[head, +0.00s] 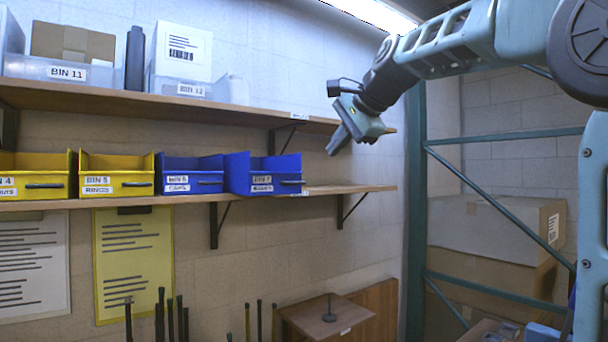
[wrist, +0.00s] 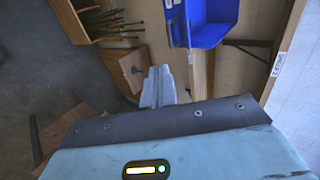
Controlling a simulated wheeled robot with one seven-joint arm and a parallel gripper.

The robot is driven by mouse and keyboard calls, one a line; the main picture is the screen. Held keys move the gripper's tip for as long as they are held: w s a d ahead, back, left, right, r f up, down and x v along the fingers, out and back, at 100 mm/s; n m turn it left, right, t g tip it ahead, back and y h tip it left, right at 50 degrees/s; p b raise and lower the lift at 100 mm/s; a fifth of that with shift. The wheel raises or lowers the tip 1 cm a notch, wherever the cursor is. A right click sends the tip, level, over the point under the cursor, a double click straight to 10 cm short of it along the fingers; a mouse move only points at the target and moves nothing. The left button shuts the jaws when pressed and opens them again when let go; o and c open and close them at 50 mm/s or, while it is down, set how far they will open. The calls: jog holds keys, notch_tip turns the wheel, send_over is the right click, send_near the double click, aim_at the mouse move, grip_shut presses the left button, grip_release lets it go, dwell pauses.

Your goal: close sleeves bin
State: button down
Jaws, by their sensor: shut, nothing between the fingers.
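Two blue bins stand at the right of the lower shelf. The right blue bin (head: 264,174) is labelled BIN 7 and juts farther forward than the left blue bin (head: 190,174). Their lower labels are too blurred to read surely, so I cannot tell which one is the sleeves bin. A blue bin (wrist: 212,30) also shows at the top of the wrist view, its inside partly visible. My gripper (head: 336,142) is shut and empty, up and to the right of the right blue bin, apart from it. Its fingertips (wrist: 158,80) show together in the wrist view.
Yellow bins (head: 116,176) stand left of the blue ones on the lower shelf (head: 330,188). An upper shelf (head: 170,106) with boxes runs above. A green rack (head: 416,200) with cardboard boxes stands at the right. The air right of the blue bins is clear.

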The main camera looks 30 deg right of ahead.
jog(key=p, duration=0.3)
send_near(298, 184)
notch_tip(298, 184, down, 3)
jog(key=w, duration=0.1)
jog(key=shift+w+a+f+p, duration=0.1)
jog(key=shift+w+f+p, duration=0.15)
jog(key=shift+w, duration=0.4)
jog(key=shift+w+f+p, duration=0.1)
jog(key=shift+w+p, duration=0.2)
jog(key=shift+w, duration=0.35)
jog(key=shift+w+a+f+p, duration=0.1)
jog(key=shift+w+f+p, duration=0.15)
jog(key=shift+w, duration=0.45)
